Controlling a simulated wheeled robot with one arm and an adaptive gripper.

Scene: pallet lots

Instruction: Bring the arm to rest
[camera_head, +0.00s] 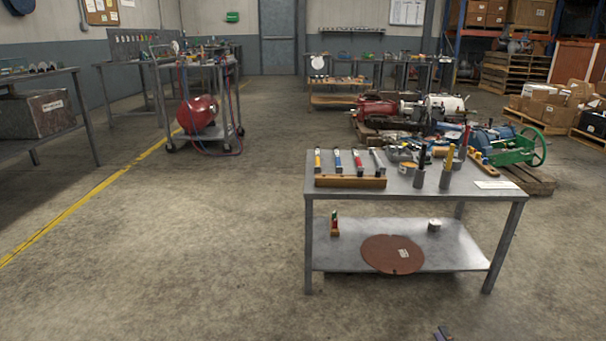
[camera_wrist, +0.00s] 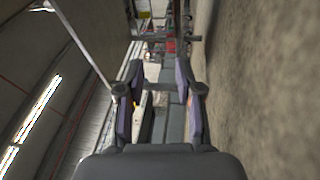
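My gripper (camera_wrist: 161,90) shows in the wrist view with its two fingers spread apart and nothing between them. The wrist view is turned on its side, with the floor at the right and the ceiling lights at the left. In the head view only a small dark piece, perhaps the tip of my gripper (camera_head: 443,333), shows at the bottom edge. It is in front of the metal table (camera_head: 330,197) and apart from it. The rest of my arm is out of the head view.
A cart with a red tank (camera_head: 198,114) stands at the back left. The floor at the left and middle is clear.

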